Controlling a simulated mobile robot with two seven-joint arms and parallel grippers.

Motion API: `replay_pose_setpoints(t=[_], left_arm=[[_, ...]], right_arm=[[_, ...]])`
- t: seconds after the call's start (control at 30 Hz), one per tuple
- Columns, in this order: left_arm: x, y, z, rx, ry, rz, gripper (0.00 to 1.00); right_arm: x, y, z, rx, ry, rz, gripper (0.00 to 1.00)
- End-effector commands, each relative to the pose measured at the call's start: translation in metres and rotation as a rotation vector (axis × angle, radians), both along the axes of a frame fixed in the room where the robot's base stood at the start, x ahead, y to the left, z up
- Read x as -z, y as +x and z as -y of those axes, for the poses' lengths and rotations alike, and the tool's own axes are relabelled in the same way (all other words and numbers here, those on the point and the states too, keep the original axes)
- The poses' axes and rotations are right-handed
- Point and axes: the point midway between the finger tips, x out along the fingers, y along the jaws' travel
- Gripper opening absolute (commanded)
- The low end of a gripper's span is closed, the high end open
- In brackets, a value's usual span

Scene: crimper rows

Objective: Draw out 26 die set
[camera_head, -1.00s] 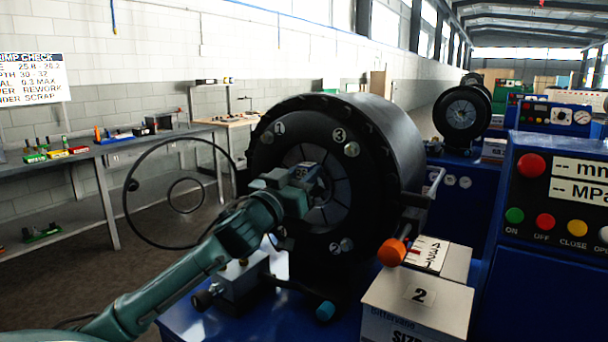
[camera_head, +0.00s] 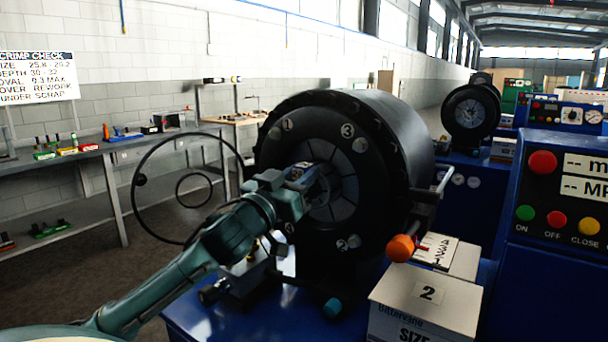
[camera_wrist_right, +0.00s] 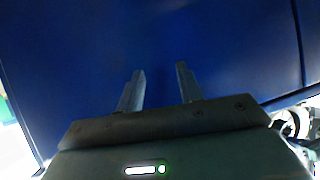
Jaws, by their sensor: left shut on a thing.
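The large black crimper head (camera_head: 400,125) stands on a blue base, with numbered marks and bolts around its face. Grey die segments (camera_head: 346,188) show in its round bore. My left gripper (camera_head: 302,184) is in front of the left part of the bore, shut on a small die set piece (camera_head: 299,172) with a pale label, which I cannot read clearly. The gripper hides part of the bore, so I cannot tell whether the piece still touches the other segments. In the right wrist view, my right gripper (camera_wrist_right: 159,85) is open and empty before a blue surface.
A blue control panel (camera_head: 555,200) is at the right. A workbench (camera_head: 150,142) with small tools runs along the left wall.

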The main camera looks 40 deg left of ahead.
Motion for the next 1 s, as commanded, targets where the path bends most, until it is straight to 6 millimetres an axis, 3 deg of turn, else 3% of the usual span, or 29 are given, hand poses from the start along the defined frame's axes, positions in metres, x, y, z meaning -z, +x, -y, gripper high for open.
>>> replay_pose_setpoints(t=[1.0], left_arm=[[-0.005,-0.042,0.006,0.002,0.005,0.012,0.0]], right_arm=[[-0.001,0.0,0.0,0.001,0.0,-0.001,0.36]])
